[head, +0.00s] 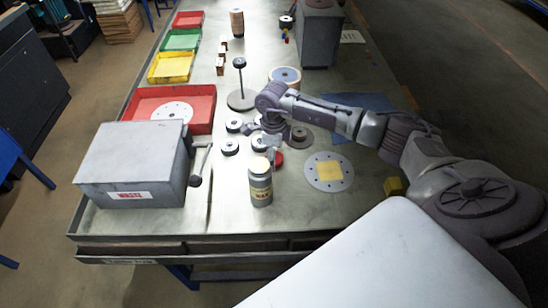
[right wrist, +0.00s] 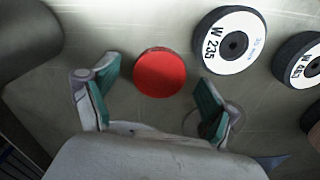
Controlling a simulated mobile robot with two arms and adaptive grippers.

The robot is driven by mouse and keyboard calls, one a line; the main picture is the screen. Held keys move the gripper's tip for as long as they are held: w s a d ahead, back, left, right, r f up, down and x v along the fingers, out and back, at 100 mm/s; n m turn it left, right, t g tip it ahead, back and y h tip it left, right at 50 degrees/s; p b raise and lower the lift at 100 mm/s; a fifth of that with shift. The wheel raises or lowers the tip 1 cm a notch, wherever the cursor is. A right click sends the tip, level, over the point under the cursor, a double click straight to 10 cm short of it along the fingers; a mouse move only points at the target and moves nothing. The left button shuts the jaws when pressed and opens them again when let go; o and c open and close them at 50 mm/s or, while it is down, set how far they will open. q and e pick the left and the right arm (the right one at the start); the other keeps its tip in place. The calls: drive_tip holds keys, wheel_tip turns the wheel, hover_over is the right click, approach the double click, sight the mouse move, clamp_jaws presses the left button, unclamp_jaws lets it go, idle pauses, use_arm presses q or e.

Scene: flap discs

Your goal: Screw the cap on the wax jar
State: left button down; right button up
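The wax jar (head: 260,187) stands upright near the front edge of the table, with a pale yellow top and a label. The red cap (head: 279,158) lies on the table just behind and right of the jar, and it also shows in the right wrist view (right wrist: 160,72). My right gripper (head: 272,147) is above the table close to the cap. In the right wrist view its green-padded fingers (right wrist: 158,92) are wide apart, with the cap beyond and between them, and nothing is held. My left gripper is not in view.
Several flap discs, one marked W 235 (right wrist: 232,40), lie around the gripper. A grey waste box (head: 135,160) with a lever stands left of the jar. A flat disc with a yellow square (head: 328,172) lies right. Red (head: 205,118), yellow and green trays line the left edge.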

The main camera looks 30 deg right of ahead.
drive_tip(key=c, duration=0.7)
drive_tip(key=shift+c, duration=0.2)
drive_tip(key=shift+r, duration=0.5)
wheel_tip(320, 180, up, 2)
drive_tip(key=shift+r+b, duration=0.15)
drive_tip(key=shift+b, duration=0.7)
drive_tip(key=s+d+r+b, duration=0.3)
drive_tip(key=s+d+r, duration=0.4)
drive_tip(key=s, duration=0.2)
drive_tip(key=shift+s+r, duration=0.25)
drive_tip(key=shift+r, duration=0.15)
